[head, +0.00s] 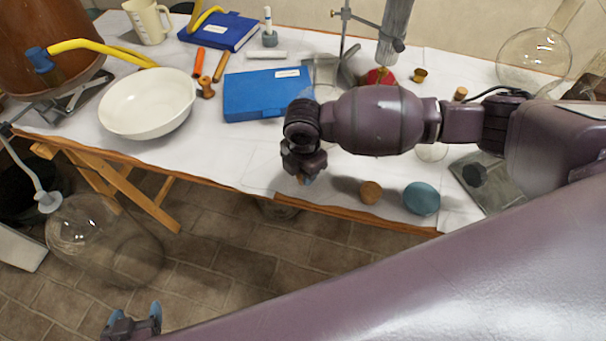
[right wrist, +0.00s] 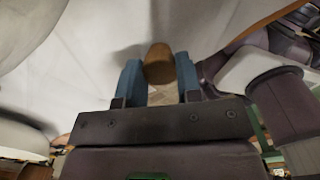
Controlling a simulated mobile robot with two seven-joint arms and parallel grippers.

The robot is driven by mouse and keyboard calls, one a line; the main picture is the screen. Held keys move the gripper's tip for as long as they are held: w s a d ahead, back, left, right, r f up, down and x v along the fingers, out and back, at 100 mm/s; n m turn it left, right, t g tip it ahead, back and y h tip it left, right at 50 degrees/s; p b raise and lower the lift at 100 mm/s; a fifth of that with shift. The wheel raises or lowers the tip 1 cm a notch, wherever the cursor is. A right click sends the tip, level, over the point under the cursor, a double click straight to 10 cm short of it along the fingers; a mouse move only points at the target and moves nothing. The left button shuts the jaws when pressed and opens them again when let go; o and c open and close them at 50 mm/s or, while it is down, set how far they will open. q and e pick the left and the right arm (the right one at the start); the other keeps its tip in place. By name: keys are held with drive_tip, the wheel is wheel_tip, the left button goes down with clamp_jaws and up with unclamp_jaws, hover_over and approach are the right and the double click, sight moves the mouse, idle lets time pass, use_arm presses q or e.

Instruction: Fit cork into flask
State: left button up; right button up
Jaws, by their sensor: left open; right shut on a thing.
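My right gripper (head: 305,178) hangs over the front edge of the table in the head view, largely covered by its own wrist. In the right wrist view, a brown cork (right wrist: 158,64) sits between its two blue fingers, and the gripper is shut on it. My left gripper (head: 133,318) is open and empty, low at the bottom left, over the floor. A round clear glass flask (head: 533,58) stands at the back right of the table. A larger clear round glass vessel (head: 100,235) shows at the left, below table height. I cannot tell which one is the task's flask.
A blue case (head: 265,95), a white bowl (head: 148,104) and orange-handled tools (head: 220,67) lie further left. A stand (head: 345,40) rises behind my right arm.

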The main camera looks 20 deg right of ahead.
use_arm(q)
drive_tip(key=shift+w+r+p, duration=0.25)
drive_tip(key=shift+r+p, duration=0.35)
drive_tip(key=shift+r, duration=0.3)
drive_tip(key=shift+w+r+p, duration=0.25)
drive_tip(key=shift+r+p, duration=0.3)
drive_tip(key=shift+r, duration=0.35)
use_arm(e)
drive_tip(key=shift+r, duration=1.4)
